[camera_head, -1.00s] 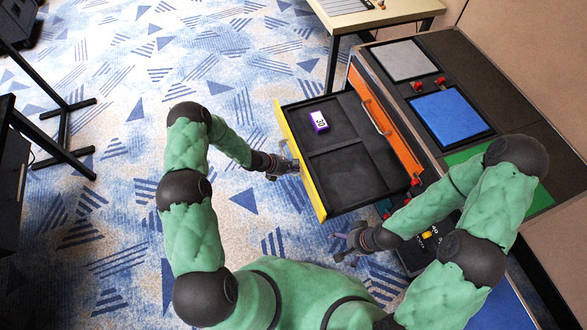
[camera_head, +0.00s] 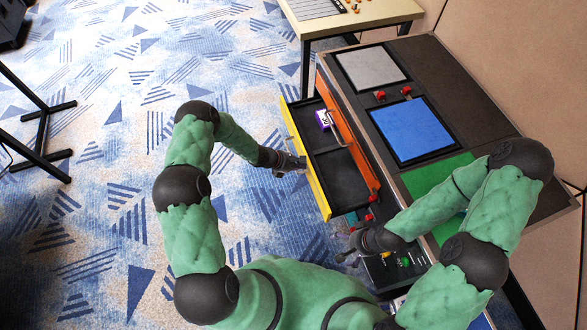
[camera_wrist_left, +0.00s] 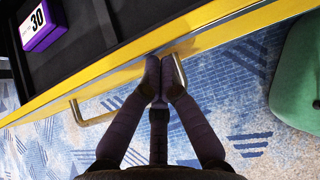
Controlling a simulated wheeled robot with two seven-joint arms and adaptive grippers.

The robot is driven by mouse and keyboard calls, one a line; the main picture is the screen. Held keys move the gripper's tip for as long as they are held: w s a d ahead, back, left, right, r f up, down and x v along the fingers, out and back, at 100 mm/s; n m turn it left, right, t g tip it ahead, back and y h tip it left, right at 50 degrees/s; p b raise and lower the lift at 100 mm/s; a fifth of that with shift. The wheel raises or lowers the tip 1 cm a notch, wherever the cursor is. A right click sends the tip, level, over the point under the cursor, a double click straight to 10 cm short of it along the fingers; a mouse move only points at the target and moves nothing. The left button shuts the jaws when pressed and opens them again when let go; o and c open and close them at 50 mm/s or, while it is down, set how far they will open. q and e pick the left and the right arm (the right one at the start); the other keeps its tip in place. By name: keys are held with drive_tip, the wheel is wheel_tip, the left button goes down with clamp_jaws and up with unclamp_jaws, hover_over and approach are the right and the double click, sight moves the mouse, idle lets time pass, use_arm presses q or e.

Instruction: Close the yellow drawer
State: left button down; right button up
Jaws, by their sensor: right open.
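The yellow drawer (camera_head: 305,160) is partly open, its black tray jutting left from the cabinet. Its yellow front and metal handle (camera_wrist_left: 95,119) show in the left wrist view. My left gripper (camera_head: 302,163) is at the outer side of the yellow front. In the left wrist view its fingertips (camera_wrist_left: 162,76) are together, over the handle and against or very near the front; exact contact is unclear. My right gripper (camera_head: 346,247) is open, low beside the cabinet's near end and partly hidden by its arm.
A purple box marked 30 (camera_head: 324,120) lies in the drawer. The orange drawer front (camera_head: 347,135) is just behind. The cabinet top has grey, blue (camera_head: 412,127) and green panels and red knobs. A table (camera_head: 360,17) stands beyond.

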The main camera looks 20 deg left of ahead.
use_arm(q)
drive_tip(key=w+d+b, duration=0.1)
drive_tip(key=w+d, duration=0.1)
drive_tip(key=d, duration=0.1)
drive_tip(key=w+d, duration=0.2)
drive_tip(key=d, duration=0.1)
drive_tip(key=w+d+b, duration=0.1)
drive_tip(key=w+d, duration=0.1)
drive_tip(key=d, duration=0.2)
drive_tip(key=shift+w+f+b, duration=0.1)
drive_tip(key=shift+w+b, duration=0.2)
drive_tip(key=shift+w+d, duration=0.45)
drive_tip(key=shift+d, duration=0.1)
